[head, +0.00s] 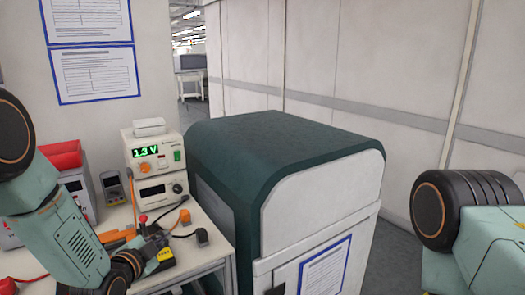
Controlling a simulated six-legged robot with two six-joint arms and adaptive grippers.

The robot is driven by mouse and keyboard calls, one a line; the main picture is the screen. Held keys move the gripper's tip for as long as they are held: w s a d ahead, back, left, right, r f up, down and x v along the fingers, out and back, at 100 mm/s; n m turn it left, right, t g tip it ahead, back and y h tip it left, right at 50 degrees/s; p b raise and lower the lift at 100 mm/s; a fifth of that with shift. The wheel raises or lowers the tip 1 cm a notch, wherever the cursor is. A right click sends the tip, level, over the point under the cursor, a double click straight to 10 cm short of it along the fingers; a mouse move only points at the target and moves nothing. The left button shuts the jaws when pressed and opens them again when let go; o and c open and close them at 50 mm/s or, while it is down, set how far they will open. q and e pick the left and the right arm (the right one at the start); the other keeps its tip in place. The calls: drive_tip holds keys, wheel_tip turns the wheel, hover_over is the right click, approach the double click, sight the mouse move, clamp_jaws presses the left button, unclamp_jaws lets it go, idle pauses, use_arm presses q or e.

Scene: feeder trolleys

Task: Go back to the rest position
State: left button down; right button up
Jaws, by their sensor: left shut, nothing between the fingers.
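My left arm comes in from the left and reaches down over the workbench (215,250). My left gripper (156,246) is at the end of this arm, low over the bench's right part, partly hidden by the wrist. It looks shut, with nothing seen held in it. My right arm shows only as a wheel-like joint and a green link at the right edge. The right gripper is out of the picture.
Open floor (395,250) shows between the cabinet and my right arm.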

use_arm(q)
drive_tip(key=s+d+f+n+g+b, duration=0.15)
drive_tip(key=s+f+n+g, duration=0.45)
drive_tip(key=s+f, duration=0.6)
drive_tip(key=s+f+n+g+b, duration=0.2)
drive_tip(key=s+f, duration=0.4)
drive_tip(key=s, duration=0.5)
drive_tip(key=s+f+n+g+y+b, duration=0.1)
drive_tip(key=s+f, duration=0.4)
drive_tip(key=s, duration=0.5)
drive_tip(key=s+f+n+g+y+b, duration=0.1)
drive_tip(key=s+f+n+g+b, duration=0.2)
drive_tip(key=s, duration=0.8)
wheel_tip(320, 180, down, 4)
drive_tip(key=g, duration=0.2)
drive_tip(key=shift+s+d+r+n+g+b, duration=0.15)
drive_tip(key=shift+s+d+n+g+b, duration=0.15)
drive_tip(key=shift+d+n, duration=0.1)
